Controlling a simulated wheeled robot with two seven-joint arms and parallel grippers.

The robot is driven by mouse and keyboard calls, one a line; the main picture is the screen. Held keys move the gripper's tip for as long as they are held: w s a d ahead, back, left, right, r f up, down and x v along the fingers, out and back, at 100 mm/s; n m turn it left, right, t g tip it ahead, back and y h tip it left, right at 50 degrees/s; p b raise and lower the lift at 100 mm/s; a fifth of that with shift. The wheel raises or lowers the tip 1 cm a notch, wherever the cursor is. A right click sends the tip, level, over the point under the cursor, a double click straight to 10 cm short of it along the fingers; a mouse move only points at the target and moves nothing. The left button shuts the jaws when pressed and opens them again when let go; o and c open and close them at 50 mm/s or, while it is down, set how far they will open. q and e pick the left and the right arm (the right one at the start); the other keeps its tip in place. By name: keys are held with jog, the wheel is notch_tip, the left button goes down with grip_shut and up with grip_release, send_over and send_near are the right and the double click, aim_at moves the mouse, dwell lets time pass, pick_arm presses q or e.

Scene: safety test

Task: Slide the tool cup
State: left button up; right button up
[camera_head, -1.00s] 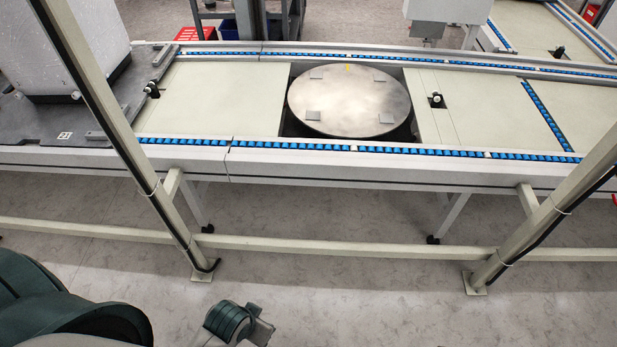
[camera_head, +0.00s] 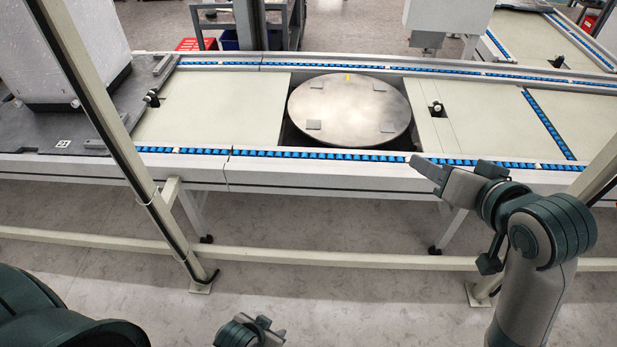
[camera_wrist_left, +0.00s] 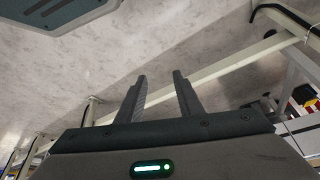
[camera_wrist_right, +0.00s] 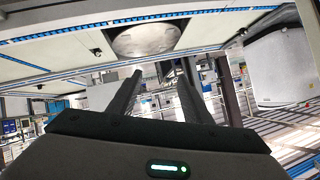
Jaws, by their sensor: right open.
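I can make out no tool cup in any view. My left gripper (camera_head: 271,326) shows small at the bottom of the head view, over the floor and apart from the conveyor. In the left wrist view its two fingers (camera_wrist_left: 160,75) stand apart with nothing between them. My right gripper (camera_head: 428,168) reaches in from the right, in front of the conveyor's near rail in the picture. In the right wrist view its fingers (camera_wrist_right: 162,67) are spread and empty.
A conveyor line (camera_head: 215,107) with blue roller rails crosses the head view, with a round metal turntable (camera_head: 350,105) set in it. Pale frame posts (camera_head: 125,150) and a low crossbar (camera_head: 330,256) stand between me and the line. The floor (camera_head: 330,300) in front is clear.

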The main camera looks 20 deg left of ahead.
jog(key=s+a+r+n+t+y, duration=0.15)
jog(key=a+r, duration=0.25)
jog(key=r, duration=0.9)
jog(key=s+a+r+n+t+y, duration=0.15)
jog(key=a+r, duration=0.25)
jog(key=r, duration=0.9)
pick_arm(q)
notch_tip(320, 180, down, 18)
jog(key=s+d+t, duration=0.1)
jog(key=s+d, duration=0.1)
jog(key=shift+s+d+f+t+h, duration=0.15)
jog(key=shift+s+d+t+h, duration=0.15)
jog(key=shift+s+t+h, duration=0.1)
pick_arm(e)
jog(key=s+a+r+n+y, duration=0.2)
jog(key=s+a+r+n, duration=0.1)
jog(key=s+r, duration=1.1)
notch_tip(320, 180, up, 4)
jog(key=shift+s+a+r+t, duration=0.1)
jog(key=shift+s+a+t, duration=0.05)
jog(key=shift+a+t, duration=0.35)
pick_arm(q)
jog(key=shift+s, duration=0.15)
pick_arm(e)
jog(key=shift+a+r, duration=0.1)
jog(key=shift+a, duration=0.05)
